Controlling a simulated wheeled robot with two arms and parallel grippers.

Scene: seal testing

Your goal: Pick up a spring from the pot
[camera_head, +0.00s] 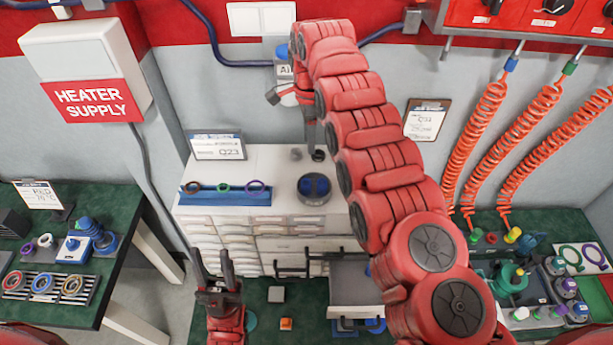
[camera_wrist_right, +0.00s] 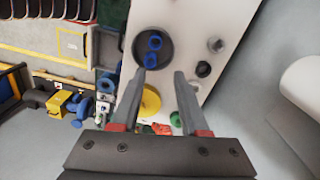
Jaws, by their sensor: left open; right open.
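The pot is a round dark dish (camera_head: 325,199) on top of the white cabinet; in the right wrist view the dish (camera_wrist_right: 140,36) is near the top. Blue pieces (camera_wrist_right: 154,42) lie in it, seemingly the springs; their coils are too small to make out. My right gripper (camera_wrist_right: 160,72) is open with nothing between its fingers, and the dish shows beyond the left fingertip. In the head view the right gripper is mostly hidden by its arm, above and behind the dish. My left gripper (camera_head: 214,268) is open and empty, low in front of the cabinet drawers.
A blue rack (camera_head: 222,196) with several rings stands on the cabinet (camera_head: 260,160) left of the dish. A dark cylinder (camera_head: 318,155) stands behind it. A green table (camera_head: 80,255) is at left; another with coiled orange hoses (camera_head: 475,140) above it is at right.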

